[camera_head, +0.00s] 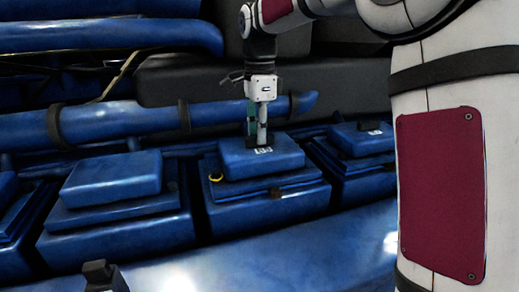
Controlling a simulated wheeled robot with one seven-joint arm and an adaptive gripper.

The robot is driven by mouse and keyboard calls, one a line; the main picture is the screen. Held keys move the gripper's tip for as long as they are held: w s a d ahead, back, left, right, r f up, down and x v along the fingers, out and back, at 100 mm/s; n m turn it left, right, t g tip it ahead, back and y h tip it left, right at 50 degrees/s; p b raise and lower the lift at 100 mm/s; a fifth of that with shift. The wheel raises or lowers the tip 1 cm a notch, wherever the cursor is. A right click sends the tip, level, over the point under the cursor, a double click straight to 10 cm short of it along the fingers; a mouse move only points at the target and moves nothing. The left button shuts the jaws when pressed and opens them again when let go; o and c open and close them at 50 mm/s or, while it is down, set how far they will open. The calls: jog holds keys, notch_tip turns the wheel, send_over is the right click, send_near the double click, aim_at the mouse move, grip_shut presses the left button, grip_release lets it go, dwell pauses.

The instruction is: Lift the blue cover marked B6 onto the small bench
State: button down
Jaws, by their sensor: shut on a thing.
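A blue cover (285,156) with a small white label sits over a blue block at the centre of the head view. The label's marking is too small to read surely, so I cannot confirm B6. My gripper (257,147) points straight down at the cover's top, just behind the label. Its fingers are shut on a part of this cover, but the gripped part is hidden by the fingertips. The cover looks seated on the block or very close above it; I cannot tell which. No small bench shows in this view.
A similar blue cover (110,178) lies to the left, and another labelled one (362,140) to the right. A thick blue pipe (100,122) runs behind them, close to my gripper. A small dark fitting (103,275) stands at the front left.

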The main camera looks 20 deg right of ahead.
notch_tip(320, 180, up, 12)
jog(key=b, duration=0.1)
jog(key=shift+b, duration=0.35)
dwell(0.4)
jog(key=shift+r, duration=0.15)
jog(key=shift+r+p, duration=0.45)
jog(key=shift+r, duration=0.95)
